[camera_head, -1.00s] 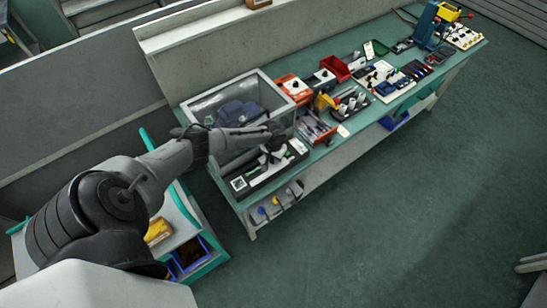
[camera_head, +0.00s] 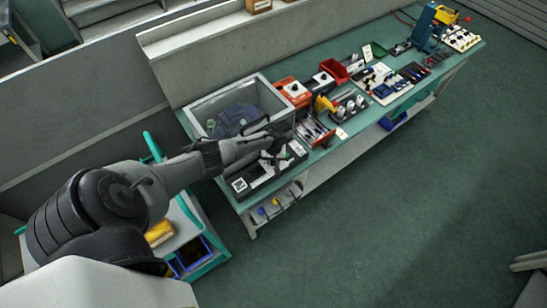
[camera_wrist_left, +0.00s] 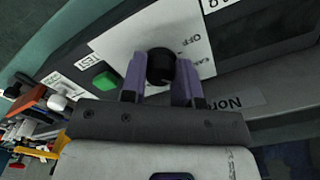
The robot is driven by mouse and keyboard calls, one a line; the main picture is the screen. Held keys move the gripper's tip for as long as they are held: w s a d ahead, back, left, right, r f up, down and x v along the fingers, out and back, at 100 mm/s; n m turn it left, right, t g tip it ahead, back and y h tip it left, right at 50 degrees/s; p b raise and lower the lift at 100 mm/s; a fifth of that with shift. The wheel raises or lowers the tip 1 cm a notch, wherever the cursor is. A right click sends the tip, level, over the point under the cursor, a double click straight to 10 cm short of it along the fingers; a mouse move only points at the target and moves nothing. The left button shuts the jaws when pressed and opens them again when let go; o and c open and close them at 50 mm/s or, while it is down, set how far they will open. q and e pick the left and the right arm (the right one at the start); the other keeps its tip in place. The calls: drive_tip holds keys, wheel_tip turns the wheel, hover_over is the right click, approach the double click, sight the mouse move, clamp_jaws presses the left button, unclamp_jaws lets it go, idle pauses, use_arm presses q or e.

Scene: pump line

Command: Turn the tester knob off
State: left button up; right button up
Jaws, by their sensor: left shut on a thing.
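The tester (camera_head: 241,187) is a dark panel with white labels at the near left end of the bench in the head view. My left gripper (camera_head: 277,143) reaches over it from the left. In the left wrist view the black round knob (camera_wrist_left: 160,62) sits on a white plate (camera_wrist_left: 125,42) with an OFF label. The purple fingers of my left gripper (camera_wrist_left: 160,82) are on either side of the knob and shut on it. A green button (camera_wrist_left: 104,81) is beside a TEST label. The knob is hidden by the gripper in the head view. My right gripper is not in view.
A grey open-topped tank (camera_head: 200,104) stands right behind the tester. An orange box (camera_head: 291,90), a red bin (camera_head: 334,71) and several tools fill the green bench (camera_head: 340,150) to the right. A cart with blue bins (camera_head: 193,255) stands at the left.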

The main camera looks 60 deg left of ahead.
use_arm(q)
drive_tip(key=n+p, duration=0.1)
drive_tip(key=n, duration=0.2)
drive_tip(key=shift+r, duration=0.15)
drive_tip(key=n+p, duration=0.1)
drive_tip(key=n, duration=0.1)
drive_tip(key=shift+n, duration=0.3)
drive_tip(key=n+p, duration=0.1)
drive_tip(key=n, duration=0.3)
drive_tip(key=shift+n, duration=0.4)
drive_tip(key=o, duration=0.9)
drive_tip(key=shift+r+p, duration=4.85)
drive_tip(key=shift+r, duration=1.95)
